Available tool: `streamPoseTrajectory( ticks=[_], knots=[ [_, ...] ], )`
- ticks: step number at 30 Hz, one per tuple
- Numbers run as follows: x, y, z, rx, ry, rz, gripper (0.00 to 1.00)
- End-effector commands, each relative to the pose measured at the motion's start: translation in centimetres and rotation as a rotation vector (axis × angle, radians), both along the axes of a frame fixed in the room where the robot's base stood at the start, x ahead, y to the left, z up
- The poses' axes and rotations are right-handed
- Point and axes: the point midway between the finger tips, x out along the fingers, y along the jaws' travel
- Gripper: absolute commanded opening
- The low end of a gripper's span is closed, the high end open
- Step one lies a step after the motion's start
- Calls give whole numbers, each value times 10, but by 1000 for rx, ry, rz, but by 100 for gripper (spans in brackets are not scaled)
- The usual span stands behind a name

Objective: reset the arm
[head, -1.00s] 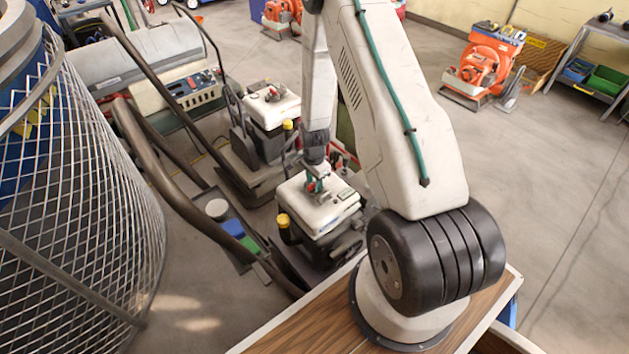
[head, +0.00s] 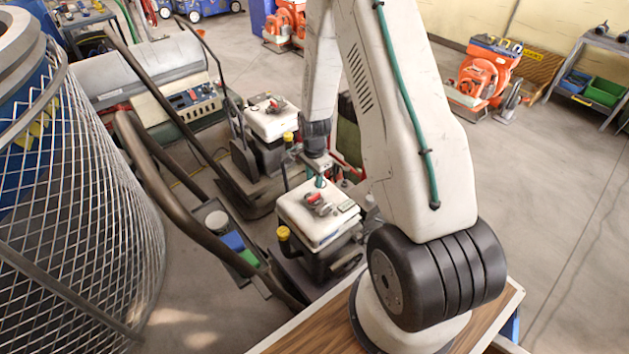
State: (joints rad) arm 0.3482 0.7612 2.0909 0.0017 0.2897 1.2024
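My arm rises from the wood-topped base at the lower right and bends down toward the nearest machine. My gripper (head: 320,181) hangs at the end of the arm, above the back part of the white engine cover (head: 318,212). It is small in the picture, and its fingers cannot be made out. A red part (head: 317,203) sits on top of the cover, just in front of and below the gripper. I see a gap between them, but cannot tell whether anything is held.
A second machine with a white engine cover (head: 270,118) stands behind. Dark handlebars (head: 170,190) cross the left side, beside a wire mesh cage (head: 75,210). Orange machines (head: 485,72) and a shelf with bins (head: 590,80) stand at the back right. The floor on the right is clear.

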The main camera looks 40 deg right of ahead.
Motion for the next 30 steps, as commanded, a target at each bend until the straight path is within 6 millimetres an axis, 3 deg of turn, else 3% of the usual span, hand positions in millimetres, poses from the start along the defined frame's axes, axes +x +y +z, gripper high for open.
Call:
streamPoseTrajectory(
  ticks=[15,17,20,24,30],
  knots=[
    [-1,0,0,2,5,32,33],
    [-5,2,0,11,24,75,33],
    [-28,10,-2,50,105,192,33],
    [-60,26,34,120,198,402,33],
    [-83,46,100,172,236,631,33]
  ],
)
